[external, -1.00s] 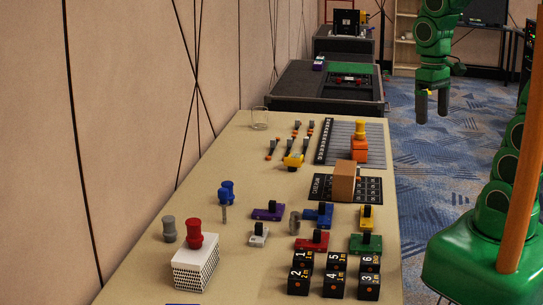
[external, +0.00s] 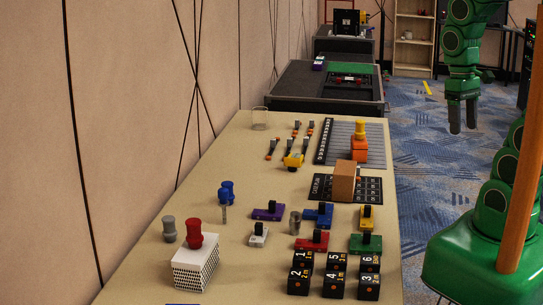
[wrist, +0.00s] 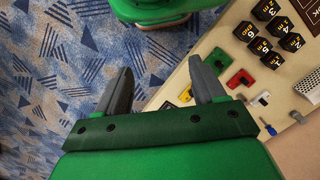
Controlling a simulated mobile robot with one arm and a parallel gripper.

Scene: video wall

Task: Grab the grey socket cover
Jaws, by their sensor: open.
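A grey spool-shaped piece (external: 169,229), which looks like the grey socket cover, stands upright at the table's left side. It is beside a white perforated box (external: 196,268) carrying a similar red piece (external: 194,233). A separate grey cylinder (external: 295,222) stands among the coloured blocks. My gripper (external: 463,128) is raised over the carpet, right of the table and far from the grey piece. In the wrist view my gripper (wrist: 163,82) has its two fingers apart, with nothing between them.
The table (external: 232,150) holds a blue piece (external: 227,191), several coloured switch blocks and black numbered cubes (external: 334,284). A brown box (external: 344,181) and an orange stack (external: 360,145) stand farther back. The wall (external: 130,110) borders the table's left side. The table's left rear is mostly bare.

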